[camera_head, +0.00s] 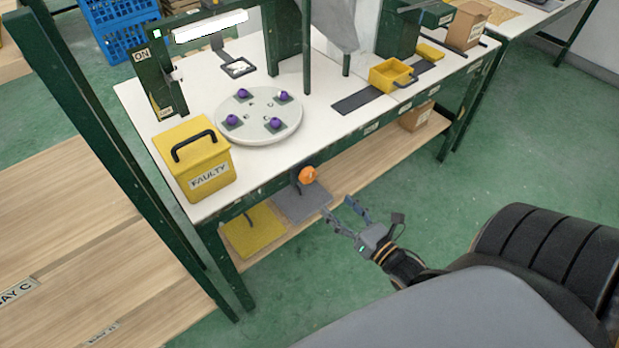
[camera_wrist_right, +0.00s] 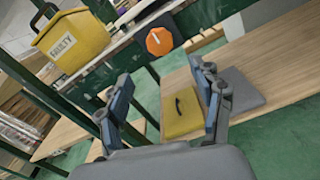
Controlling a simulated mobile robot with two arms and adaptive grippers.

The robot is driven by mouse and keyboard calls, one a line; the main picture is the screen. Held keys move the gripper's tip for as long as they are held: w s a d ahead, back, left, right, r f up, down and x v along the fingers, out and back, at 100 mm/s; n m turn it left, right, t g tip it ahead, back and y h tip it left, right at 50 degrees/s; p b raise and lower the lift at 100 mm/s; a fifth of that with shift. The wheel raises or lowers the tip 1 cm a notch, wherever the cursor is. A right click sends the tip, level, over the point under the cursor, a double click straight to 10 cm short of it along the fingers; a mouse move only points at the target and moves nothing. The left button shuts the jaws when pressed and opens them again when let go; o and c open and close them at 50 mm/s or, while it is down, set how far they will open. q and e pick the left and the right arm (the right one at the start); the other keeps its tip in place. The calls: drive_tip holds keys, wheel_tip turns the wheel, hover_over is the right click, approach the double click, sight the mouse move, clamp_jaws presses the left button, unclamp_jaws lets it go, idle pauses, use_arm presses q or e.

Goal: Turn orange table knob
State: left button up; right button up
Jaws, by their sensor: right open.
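The orange table knob (camera_head: 307,174) sits on the front edge of the green-framed white table (camera_head: 330,135). In the right wrist view the knob (camera_wrist_right: 159,41) is an orange, many-sided disc with a pale mark, above and beyond the fingertips. My right gripper (camera_head: 339,206) is open and empty, below and to the right of the knob and apart from it. In the right wrist view its two fingers (camera_wrist_right: 161,78) are spread wide with nothing between them. My left gripper is not in view.
A yellow FAULTY box (camera_head: 206,180) stands at the table's near left corner. A round white plate (camera_head: 258,132) with purple-topped pieces lies behind it. A yellow lid (camera_head: 255,229) and a grey panel (camera_head: 303,205) lie on the lower shelf. Open floor lies right of my gripper.

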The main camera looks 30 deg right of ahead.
sight(310, 180)
drive_tip(key=w, duration=0.8)
drive_tip(key=w+a, duration=0.1)
drive_tip(key=w, duration=0.3)
drive_tip(key=shift+w, duration=0.25)
drive_tip(key=c, duration=1.2)
